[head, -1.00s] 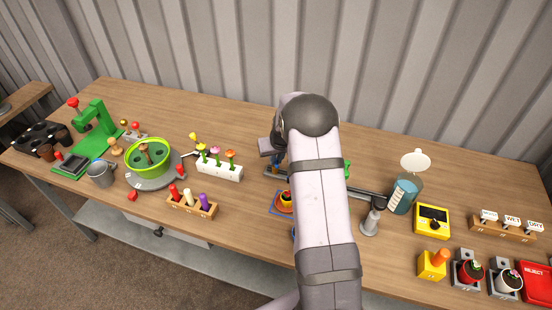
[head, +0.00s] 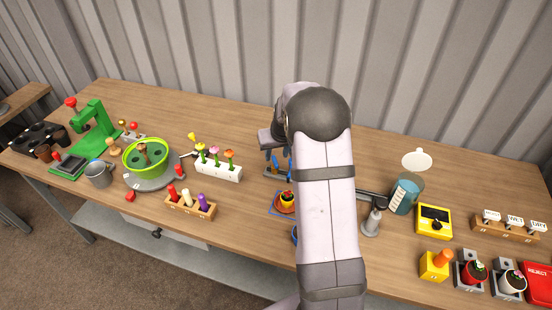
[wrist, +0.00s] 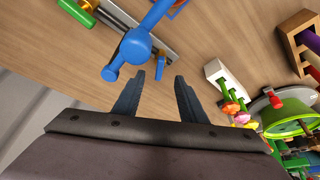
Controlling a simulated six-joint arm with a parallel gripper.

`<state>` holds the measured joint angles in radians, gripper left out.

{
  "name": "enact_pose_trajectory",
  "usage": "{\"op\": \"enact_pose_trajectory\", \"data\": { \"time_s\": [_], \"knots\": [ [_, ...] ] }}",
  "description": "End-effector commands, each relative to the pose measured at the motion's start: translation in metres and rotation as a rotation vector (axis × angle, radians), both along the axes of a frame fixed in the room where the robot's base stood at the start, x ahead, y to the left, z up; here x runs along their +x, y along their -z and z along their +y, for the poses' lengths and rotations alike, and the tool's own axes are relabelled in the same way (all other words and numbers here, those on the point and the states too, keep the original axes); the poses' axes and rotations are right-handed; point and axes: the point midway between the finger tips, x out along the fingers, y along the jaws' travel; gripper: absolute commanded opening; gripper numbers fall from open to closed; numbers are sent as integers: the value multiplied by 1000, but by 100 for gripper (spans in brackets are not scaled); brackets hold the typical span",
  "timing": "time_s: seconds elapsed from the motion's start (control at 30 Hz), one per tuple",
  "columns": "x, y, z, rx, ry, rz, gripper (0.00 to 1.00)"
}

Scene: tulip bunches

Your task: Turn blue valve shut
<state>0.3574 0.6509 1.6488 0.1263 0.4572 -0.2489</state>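The blue valve (wrist: 135,46) shows in the wrist view as a blue pipe-like body with rounded knobs and a short blue lever (wrist: 160,66). It is on a grey metal strip on the bench. My gripper (wrist: 157,82) is open and empty, with its two dark fingers apart. In the wrist view the lever's end appears between the fingertips; I cannot tell whether they touch it. In the head view only small blue parts (head: 289,164) show beside my arm, which hides most of the valve area.
A white flower block (head: 219,171) and a green bowl (head: 146,157) stand to the left. A potted plant on a mat (head: 287,199) is close in front. A blue-grey jug (head: 406,194) and a yellow meter (head: 433,221) stand to the right. A corrugated wall is behind.

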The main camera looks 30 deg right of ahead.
Motion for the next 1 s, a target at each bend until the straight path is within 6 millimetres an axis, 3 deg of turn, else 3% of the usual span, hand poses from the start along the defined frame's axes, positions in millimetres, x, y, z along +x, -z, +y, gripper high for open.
{"op": "enact_pose_trajectory", "data": {
  "time_s": [0.3, 0.57, 0.63, 1.0],
  "knots": [
    [-8, -20, 2, 0, 0, 0, 38],
    [-9, -21, 2, 0, 0, 1, 38],
    [-9, -21, 2, 0, 0, 1, 30],
    [-6, -18, 1, 0, 1, 0, 30]
  ]
}}
